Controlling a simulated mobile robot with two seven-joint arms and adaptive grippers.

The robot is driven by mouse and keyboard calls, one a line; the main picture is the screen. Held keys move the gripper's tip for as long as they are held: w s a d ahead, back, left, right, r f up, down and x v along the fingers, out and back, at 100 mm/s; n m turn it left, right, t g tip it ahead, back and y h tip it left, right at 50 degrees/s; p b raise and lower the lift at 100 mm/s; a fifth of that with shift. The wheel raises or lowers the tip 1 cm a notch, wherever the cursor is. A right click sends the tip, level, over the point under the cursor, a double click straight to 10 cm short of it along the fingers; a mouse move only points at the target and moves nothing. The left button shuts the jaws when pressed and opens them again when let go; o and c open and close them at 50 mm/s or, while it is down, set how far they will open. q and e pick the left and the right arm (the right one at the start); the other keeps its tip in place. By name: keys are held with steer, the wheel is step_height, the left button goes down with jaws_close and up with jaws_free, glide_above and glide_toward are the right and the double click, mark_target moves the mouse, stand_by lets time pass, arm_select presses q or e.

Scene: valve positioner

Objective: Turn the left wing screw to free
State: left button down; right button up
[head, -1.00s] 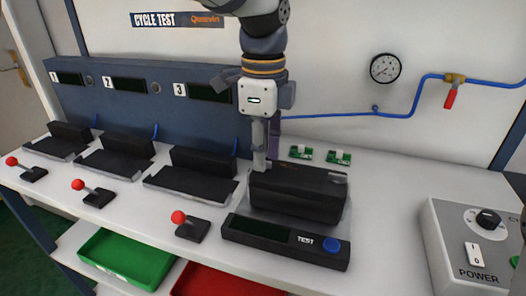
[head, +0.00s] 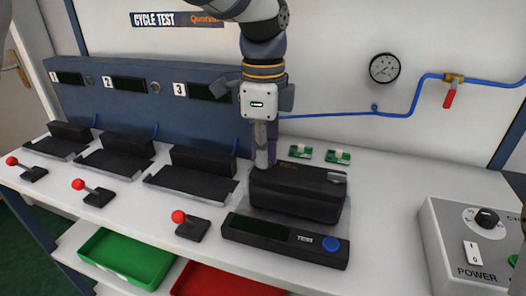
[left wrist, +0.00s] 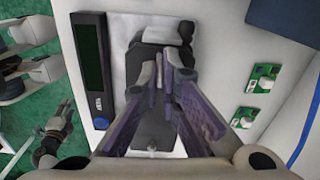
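The black positioner (head: 300,197) sits on a pale fixture on the bench, behind the test unit. The right wing screw (head: 337,178) is a grey wing at its right end. My left gripper (head: 262,163) points straight down at the left end of the positioner's top. In the left wrist view its fingers (left wrist: 160,72) are nearly together, with a thin grey strip between them that looks like the left wing screw's wing. The left wing screw is mostly hidden by the fingers. My right gripper does not show clearly in the head view.
The test unit (head: 284,241) with a blue button lies in front. Two green boards (head: 338,156) lie behind to the right. A power box (head: 468,245) stands at the far right. Red-knobbed levers and empty black stations are on the left. The bench between positioner and power box is clear.

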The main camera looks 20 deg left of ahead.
arm_select(q)
steer(key=n, duration=1.3)
steer(key=shift+n, duration=2.1)
steer(key=c, duration=1.8)
jaws_free()
step_height(320, 180, up, 12)
